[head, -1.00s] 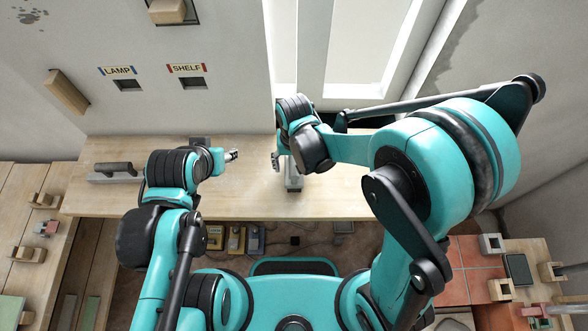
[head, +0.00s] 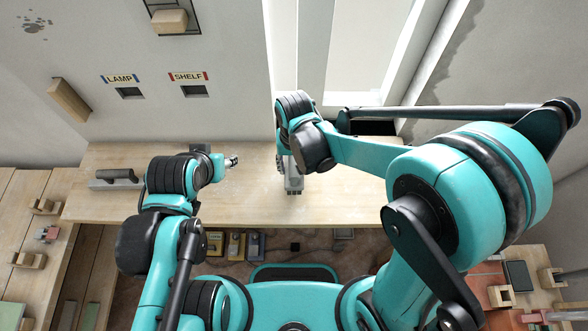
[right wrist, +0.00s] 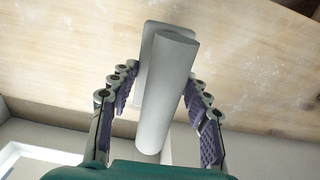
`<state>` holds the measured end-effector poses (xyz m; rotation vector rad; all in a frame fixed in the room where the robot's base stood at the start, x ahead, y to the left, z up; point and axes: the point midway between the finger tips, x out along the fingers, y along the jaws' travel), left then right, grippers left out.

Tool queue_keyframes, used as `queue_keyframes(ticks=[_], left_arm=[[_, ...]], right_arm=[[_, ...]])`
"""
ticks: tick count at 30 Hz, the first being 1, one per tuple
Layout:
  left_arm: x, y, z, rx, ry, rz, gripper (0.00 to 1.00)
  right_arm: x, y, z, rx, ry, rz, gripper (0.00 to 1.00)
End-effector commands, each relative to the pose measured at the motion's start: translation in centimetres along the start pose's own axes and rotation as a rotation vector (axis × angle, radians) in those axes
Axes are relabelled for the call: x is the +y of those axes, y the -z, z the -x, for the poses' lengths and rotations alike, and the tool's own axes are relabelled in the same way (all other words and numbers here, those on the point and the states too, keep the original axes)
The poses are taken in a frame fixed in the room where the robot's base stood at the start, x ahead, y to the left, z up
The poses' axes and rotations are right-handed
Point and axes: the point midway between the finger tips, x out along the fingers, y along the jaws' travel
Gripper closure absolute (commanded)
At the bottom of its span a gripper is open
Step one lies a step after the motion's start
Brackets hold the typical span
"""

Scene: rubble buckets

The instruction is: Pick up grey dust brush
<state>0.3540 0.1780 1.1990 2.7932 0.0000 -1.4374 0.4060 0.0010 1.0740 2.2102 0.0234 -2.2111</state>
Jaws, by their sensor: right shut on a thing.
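The grey dust brush (head: 294,186) is at the middle of the wooden bench, partly hidden under my right wrist. In the right wrist view its pale grey handle (right wrist: 168,95) runs lengthwise between the purple-padded fingers. A flat grey part shows behind the handle. My right gripper (head: 288,167) is shut on the brush, with a finger on either side in the right wrist view (right wrist: 160,88). I cannot tell whether the brush is clear of the bench. My left gripper (head: 233,161) is over the bench to the left, apart from the brush; its jaw opening is unclear.
The wooden bench (head: 240,205) has clear room around the brush. A grey tool with a dark handle (head: 117,178) lies at its left end. The wall carries LAMP (head: 119,79) and SHELF (head: 188,76) labels. Window frames rise behind.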

Motion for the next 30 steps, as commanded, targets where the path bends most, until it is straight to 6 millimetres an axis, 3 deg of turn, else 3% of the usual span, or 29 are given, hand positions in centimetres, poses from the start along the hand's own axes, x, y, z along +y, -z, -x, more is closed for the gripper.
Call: queue_keyframes(ticks=[1,6,15,21,30], left_arm=[[0.0,0.2,0.3,0.0,0.0,0.0,0.56],[0.0,0.6,0.8,0.0,0.0,0.0,0.56],[0.0,1.2,1.6,0.0,0.0,0.0,0.56],[0.0,1.3,1.9,0.0,0.0,0.0,0.56],[0.0,1.4,1.9,0.0,0.0,0.0,0.56]], right_arm=[[0.1,-0.6,1.2,0.0,0.0,0.001,0.87],[1.0,-4.5,3.4,0.0,0.0,0.001,0.87],[2.1,-9.6,6.5,0.0,0.0,0.001,0.87],[2.5,-11.1,7.3,0.0,0.0,0.0,0.87],[2.5,-11.4,7.5,0.0,0.0,0.0,0.87]])
